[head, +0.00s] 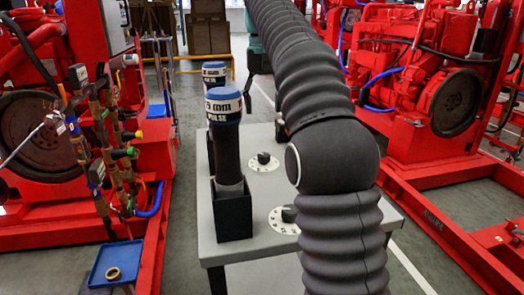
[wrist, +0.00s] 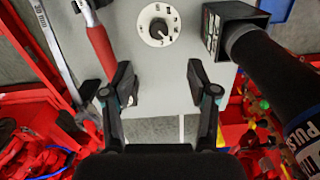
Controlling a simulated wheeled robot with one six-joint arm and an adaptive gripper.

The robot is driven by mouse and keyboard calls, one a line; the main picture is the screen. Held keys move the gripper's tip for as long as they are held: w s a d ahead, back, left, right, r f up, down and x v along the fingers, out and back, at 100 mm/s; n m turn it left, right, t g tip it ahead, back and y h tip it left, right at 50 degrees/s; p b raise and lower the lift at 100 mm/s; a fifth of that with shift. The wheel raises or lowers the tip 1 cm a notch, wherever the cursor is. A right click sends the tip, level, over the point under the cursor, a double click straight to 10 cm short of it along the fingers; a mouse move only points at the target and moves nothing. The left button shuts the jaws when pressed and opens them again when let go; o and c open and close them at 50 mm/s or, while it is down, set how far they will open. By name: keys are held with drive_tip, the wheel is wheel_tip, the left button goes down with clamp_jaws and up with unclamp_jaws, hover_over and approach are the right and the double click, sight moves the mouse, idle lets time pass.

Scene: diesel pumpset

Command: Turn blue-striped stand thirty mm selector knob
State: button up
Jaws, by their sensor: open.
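A light grey table (head: 250,245) carries two white dials with black knobs. The near knob (head: 289,214) is partly covered by my arm, and the far knob (head: 264,158) shows clear. Black tubes with blue-striped tops stand in black holders beside them; the near tube (head: 227,150) reads "5 MM" and "PULSE". In the wrist view one selector knob (wrist: 158,28) sits on its numbered dial, beyond my fingertips and between their lines. I cannot tell which dial it is. My gripper (wrist: 161,82) is open and empty, apart from the knob. The head view does not show it.
In the wrist view a black tube (wrist: 270,65) in its holder is close on the right. A red-handled tool (wrist: 100,45) is at the left. Red pumpsets (head: 420,90) flank the table. A blue tray (head: 115,265) is at lower left.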

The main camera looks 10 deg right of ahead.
sight(264, 155)
wheel_tip(264, 155, down, 13)
drive_tip(key=shift+s+f+b, duration=0.1)
drive_tip(key=shift+b, duration=0.2)
idle(0.5)
clamp_jaws()
